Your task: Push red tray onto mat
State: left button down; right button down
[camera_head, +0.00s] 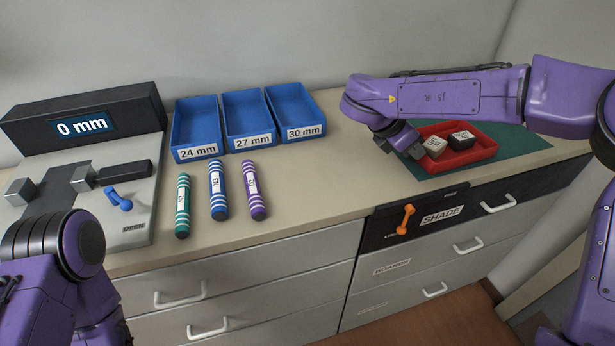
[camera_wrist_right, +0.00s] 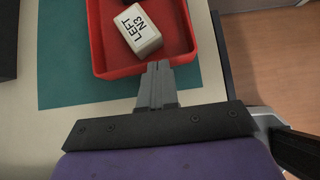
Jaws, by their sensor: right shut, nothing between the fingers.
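The red tray (camera_head: 478,155) lies at the right of the counter, on the dark green mat (camera_head: 520,142). A white block (camera_head: 434,146) and a black block (camera_head: 461,138) are in the tray. In the right wrist view the red tray (camera_wrist_right: 180,48) shows the white block (camera_wrist_right: 138,30), marked "LEFT N3", over the green mat (camera_wrist_right: 70,75). My right gripper (camera_wrist_right: 157,80) is shut and empty, its fingertips at the tray's near wall; they look to be touching it. In the head view the right gripper (camera_head: 410,150) is at the tray's left end. My left gripper is out of view.
Three blue bins (camera_head: 247,116) stand at the back, with green (camera_head: 182,205), blue (camera_head: 217,190) and purple (camera_head: 252,190) striped cylinders before them. A gauge (camera_head: 85,125) reading "0 mm" is at the left. An orange handle (camera_head: 406,218) is on the dark front panel below the tray.

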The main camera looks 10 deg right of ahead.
jog(key=shift+w+d, duration=0.1)
jog(key=shift+d, duration=0.8)
jog(key=a, duration=0.1)
jog(key=a+b, duration=0.2)
jog(key=a, duration=0.1)
jog(key=shift+a+f, duration=0.1)
jog(key=shift+f, duration=0.15)
jog(key=v, duration=1)
jog(key=shift+r, duration=0.3)
